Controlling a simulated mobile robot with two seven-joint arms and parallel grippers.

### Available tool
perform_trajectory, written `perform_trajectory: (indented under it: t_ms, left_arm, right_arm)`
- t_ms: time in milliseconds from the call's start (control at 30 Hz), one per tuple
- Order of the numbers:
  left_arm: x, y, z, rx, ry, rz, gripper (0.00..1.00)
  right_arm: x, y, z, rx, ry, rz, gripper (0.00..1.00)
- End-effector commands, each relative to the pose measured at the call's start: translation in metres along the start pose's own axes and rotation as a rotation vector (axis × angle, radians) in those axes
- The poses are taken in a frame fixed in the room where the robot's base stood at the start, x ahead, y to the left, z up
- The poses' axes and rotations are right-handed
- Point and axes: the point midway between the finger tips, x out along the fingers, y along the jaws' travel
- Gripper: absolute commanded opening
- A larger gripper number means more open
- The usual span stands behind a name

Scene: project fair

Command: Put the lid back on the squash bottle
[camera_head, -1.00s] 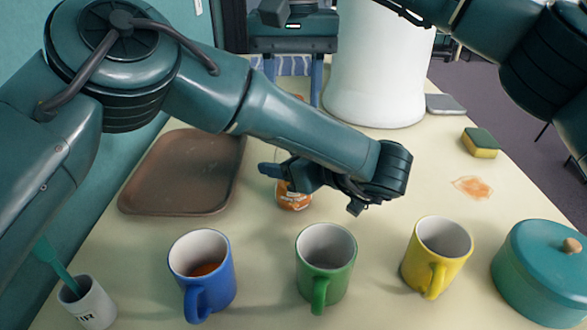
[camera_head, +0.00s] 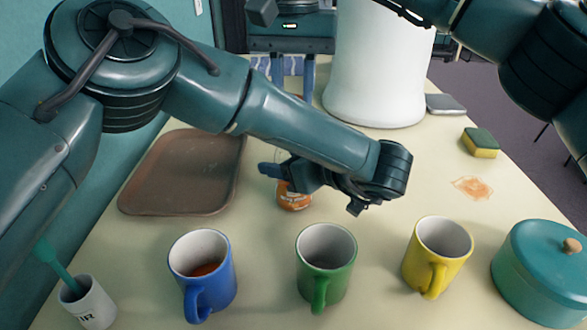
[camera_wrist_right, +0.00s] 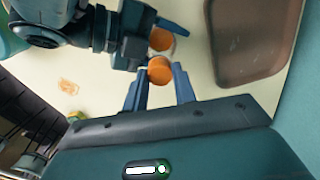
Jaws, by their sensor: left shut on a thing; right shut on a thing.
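The squash bottle (camera_head: 293,199), clear with orange contents, stands on the table behind the green mug. My left gripper (camera_head: 283,178) is shut on it; the left forearm hides much of its upper part. In the right wrist view the bottle (camera_wrist_right: 161,39) shows as an orange round beside the left gripper (camera_wrist_right: 150,36). My right gripper (camera_wrist_right: 159,82) is shut on the orange lid (camera_wrist_right: 159,70), which appears close to the bottle but apart from it. In the head view a sliver of the lid (camera_head: 299,97) shows behind my left forearm, below the right gripper's fingers.
Blue (camera_head: 203,275), green (camera_head: 326,267) and yellow (camera_head: 437,255) mugs stand in front. A brown tray (camera_head: 182,172) lies left, a white cylinder (camera_head: 378,65) stands behind. A teal pot (camera_head: 541,272), sponge (camera_head: 480,143) and orange spill (camera_head: 472,188) are right. A white cup (camera_head: 90,303) stands front left.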

Motion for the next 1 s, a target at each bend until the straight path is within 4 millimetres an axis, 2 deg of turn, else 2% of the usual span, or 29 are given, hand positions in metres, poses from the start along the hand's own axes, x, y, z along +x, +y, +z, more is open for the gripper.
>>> perform_trajectory:
  t_ms: [1000]
  left_arm:
    - [-0.0003, 0.0001, -0.0002, 0.0, 0.001, 0.0, 0.0]
  right_arm:
    - [0.0014, 0.0, -0.0002, 2.228, 0.0, 0.0, 0.0]
